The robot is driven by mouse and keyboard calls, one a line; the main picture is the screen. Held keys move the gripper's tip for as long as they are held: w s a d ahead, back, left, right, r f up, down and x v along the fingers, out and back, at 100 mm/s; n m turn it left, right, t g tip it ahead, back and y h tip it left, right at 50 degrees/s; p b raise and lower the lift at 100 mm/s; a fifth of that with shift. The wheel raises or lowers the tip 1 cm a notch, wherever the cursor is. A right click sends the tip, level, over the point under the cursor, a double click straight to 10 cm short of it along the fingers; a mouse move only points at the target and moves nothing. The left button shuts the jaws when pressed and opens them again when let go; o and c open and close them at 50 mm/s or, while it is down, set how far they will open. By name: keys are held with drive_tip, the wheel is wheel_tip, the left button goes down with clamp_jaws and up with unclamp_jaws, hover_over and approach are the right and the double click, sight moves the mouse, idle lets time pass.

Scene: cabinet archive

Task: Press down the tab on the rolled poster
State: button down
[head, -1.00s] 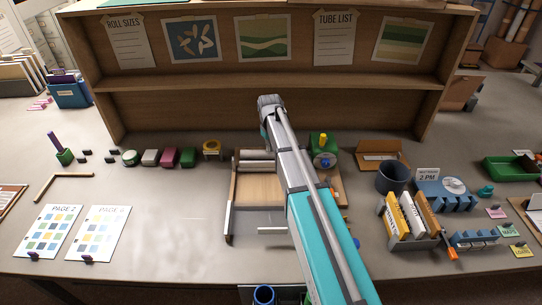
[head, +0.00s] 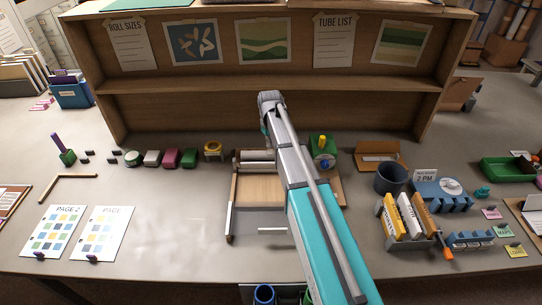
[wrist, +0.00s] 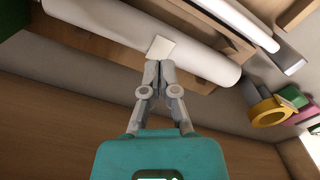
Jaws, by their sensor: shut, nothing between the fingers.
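The rolled poster (wrist: 130,35) is a white roll lying across the upper part of the wrist view. A small cream tab (wrist: 160,48) sticks out from its side. My gripper (wrist: 160,66) is shut and empty, its fingertips together at the tab's lower edge. I cannot tell whether they touch the tab or roll. In the head view the roll (head: 254,155) lies at the back of a wooden tray (head: 232,205), partly hidden by my arm. My fingers are hidden there behind the arm.
The wooden shelf (head: 280,84) rises close behind. A dark cup (head: 391,179) stands at the right.

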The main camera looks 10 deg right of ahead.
sight(270, 152)
drive_tip(key=shift+r+p, duration=2.5)
drive_tip(key=shift+r, duration=0.05)
drive_tip(key=shift+s, duration=0.1)
drive_tip(key=s+m, duration=0.3)
drive_tip(key=s, duration=2.2)
drive_tip(key=shift+f+m+b, duration=0.4)
drive_tip(key=shift+a, duration=0.1)
